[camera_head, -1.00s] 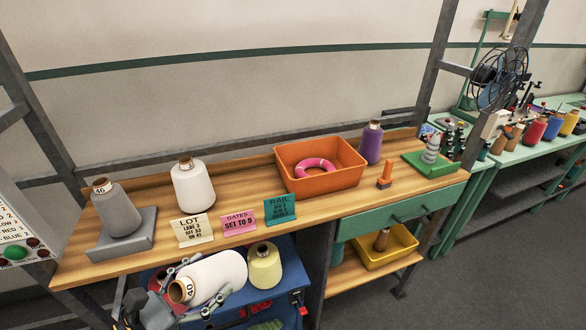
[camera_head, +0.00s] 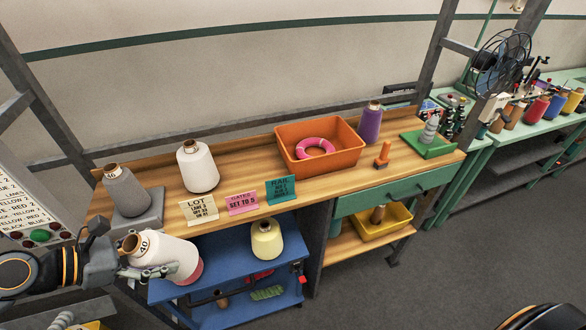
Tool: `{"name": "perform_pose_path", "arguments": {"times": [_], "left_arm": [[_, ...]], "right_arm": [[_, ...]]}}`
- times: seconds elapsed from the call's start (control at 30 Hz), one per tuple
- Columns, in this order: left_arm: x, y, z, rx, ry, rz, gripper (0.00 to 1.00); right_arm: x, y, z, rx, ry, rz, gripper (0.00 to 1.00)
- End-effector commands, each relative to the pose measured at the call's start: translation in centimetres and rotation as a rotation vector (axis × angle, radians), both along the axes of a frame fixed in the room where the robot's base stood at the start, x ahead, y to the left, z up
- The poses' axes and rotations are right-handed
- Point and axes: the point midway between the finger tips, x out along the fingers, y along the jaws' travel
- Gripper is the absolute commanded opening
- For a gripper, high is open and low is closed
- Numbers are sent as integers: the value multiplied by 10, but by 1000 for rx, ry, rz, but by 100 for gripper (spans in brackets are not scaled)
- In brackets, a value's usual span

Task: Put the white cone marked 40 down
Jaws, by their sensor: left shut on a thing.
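The white cone marked 40 (camera_head: 168,257) is in the lower left of the head view, tilted with its brown tube end toward the left. My left gripper (camera_head: 150,272) is shut on it near the narrow end and holds it in front of the bench's left part, beside the blue cart (camera_head: 265,302). A pinkish-red thing (camera_head: 193,273) shows under the cone's wide end; most of it is hidden. My right gripper is out of view.
On the wooden bench (camera_head: 240,165) stand a grey cone (camera_head: 125,190) on a grey block, another white cone (camera_head: 199,168), signs and an orange bin (camera_head: 320,165). A cream cone (camera_head: 267,240) stands on the cart. Floor at right is clear.

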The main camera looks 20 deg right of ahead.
Motion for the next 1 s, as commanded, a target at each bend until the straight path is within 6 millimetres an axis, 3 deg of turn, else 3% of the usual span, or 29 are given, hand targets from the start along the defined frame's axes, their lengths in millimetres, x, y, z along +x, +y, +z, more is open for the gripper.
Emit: {"name": "perform_pose_path", "arguments": {"times": [0.4,1.0], "left_arm": [[10,22,11,64,40,27,22],[20,36,22,103,71,70,22]], "right_arm": [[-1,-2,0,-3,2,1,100],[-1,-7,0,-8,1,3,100]]}}
